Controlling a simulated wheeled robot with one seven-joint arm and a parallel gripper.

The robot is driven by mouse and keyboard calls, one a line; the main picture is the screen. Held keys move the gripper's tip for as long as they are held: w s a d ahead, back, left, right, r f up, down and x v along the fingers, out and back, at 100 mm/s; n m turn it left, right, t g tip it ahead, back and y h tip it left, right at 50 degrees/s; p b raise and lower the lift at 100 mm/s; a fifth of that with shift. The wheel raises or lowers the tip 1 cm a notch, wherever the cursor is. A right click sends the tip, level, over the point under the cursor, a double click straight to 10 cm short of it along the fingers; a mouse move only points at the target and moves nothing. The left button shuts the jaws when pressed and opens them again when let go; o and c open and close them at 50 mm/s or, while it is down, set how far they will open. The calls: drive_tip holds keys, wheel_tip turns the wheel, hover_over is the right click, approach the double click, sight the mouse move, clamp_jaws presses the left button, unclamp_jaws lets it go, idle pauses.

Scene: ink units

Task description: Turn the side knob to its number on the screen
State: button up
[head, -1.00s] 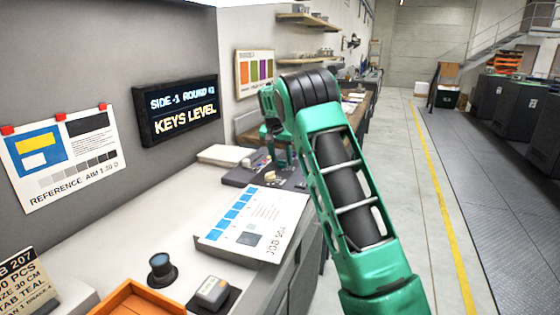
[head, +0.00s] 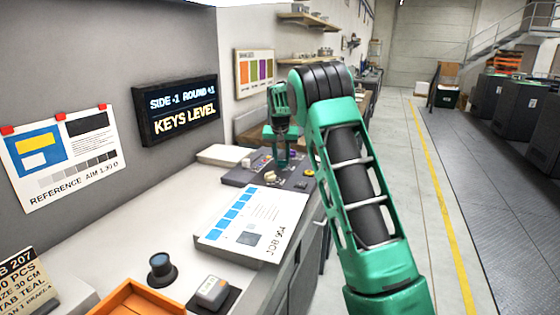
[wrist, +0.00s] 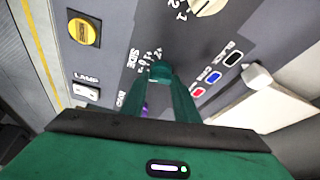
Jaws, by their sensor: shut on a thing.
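The screen (head: 178,110) on the wall reads "SIDE -1 ROUND +1" over "KEYS LEVEL". The grey control panel (head: 238,177) stands on the bench's far part. In the wrist view, the "SIDE" label (wrist: 133,58) and its small number scale (wrist: 149,56) lie just left of my fingertips. My gripper (wrist: 160,74) is shut on the side knob, which my fingers hide almost wholly. Its pointer cannot be made out. In the head view my gripper (head: 281,163) reaches down to the panel.
A second white knob (wrist: 207,5) with numbers, a yellow button (wrist: 83,30), a lamp switch (wrist: 86,92) and a white lever knob (wrist: 257,76) surround my fingers. Coloured key marks (wrist: 214,77) lie to the right. A job sheet (head: 250,222) lies on the bench before the panel.

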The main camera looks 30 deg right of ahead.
drive_tip(key=shift+w+r+n+t+y, duration=0.15)
drive_tip(key=shift+n+t+y, duration=0.2)
drive_tip(key=shift+n, duration=0.95)
drive_tip(key=o, duration=1.1)
drive_tip(key=shift+c, duration=0.2)
drive_tip(key=v, duration=1)
drive_tip(key=shift+r, duration=0.25)
